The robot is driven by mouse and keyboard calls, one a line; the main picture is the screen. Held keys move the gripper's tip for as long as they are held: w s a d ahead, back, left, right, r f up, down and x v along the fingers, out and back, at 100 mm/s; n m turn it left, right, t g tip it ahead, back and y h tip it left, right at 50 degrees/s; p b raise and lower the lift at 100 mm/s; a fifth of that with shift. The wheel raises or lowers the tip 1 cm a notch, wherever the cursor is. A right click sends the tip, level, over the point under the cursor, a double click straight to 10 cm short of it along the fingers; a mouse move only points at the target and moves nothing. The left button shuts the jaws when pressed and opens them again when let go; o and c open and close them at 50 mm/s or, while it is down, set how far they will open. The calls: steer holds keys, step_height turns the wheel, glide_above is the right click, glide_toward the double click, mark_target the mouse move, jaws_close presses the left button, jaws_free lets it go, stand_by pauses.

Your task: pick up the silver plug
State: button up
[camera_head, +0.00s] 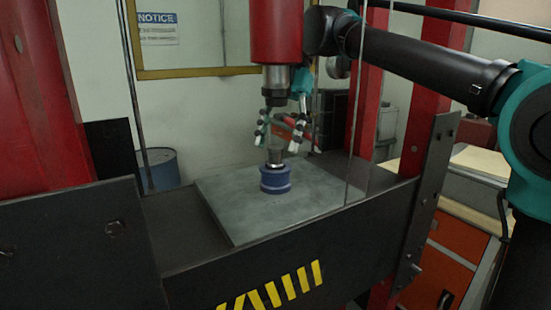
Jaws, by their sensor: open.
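The silver plug (275,156) stands upright on top of a blue cylindrical part (275,180), which rests on a grey plate (230,214). Whether the plug sits inside the blue part or only on it, I cannot tell. My gripper (277,142) is open just above and around the level of the plug's top, with one finger left of it and one right. The fingers look apart from the plug, though depth is hard to judge. The press ram (277,84) hangs directly above and hides part of my gripper.
A red press cylinder (283,30) is overhead. Red uprights (400,130) and a dark front beam (255,270) with yellow stripes frame the plate. A thin cable (355,120) hangs at the right. A blue barrel (162,169) stands behind. The plate around the blue part is clear.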

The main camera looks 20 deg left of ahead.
steer(key=shift+s+f, duration=0.2)
steer(key=shift+f, duration=0.1)
steer(key=shift+c, duration=0.4)
jaws_close()
steer(key=shift+w+r, duration=0.1)
steer(key=shift+w+d+r, duration=0.2)
steer(key=shift+r, duration=0.05)
steer(key=w+d+r, duration=0.7)
steer(key=w+d, duration=0.1)
steer(key=w, duration=0.2)
steer(key=shift+w+d+r, duration=0.15)
steer(key=shift+d+r, duration=0.05)
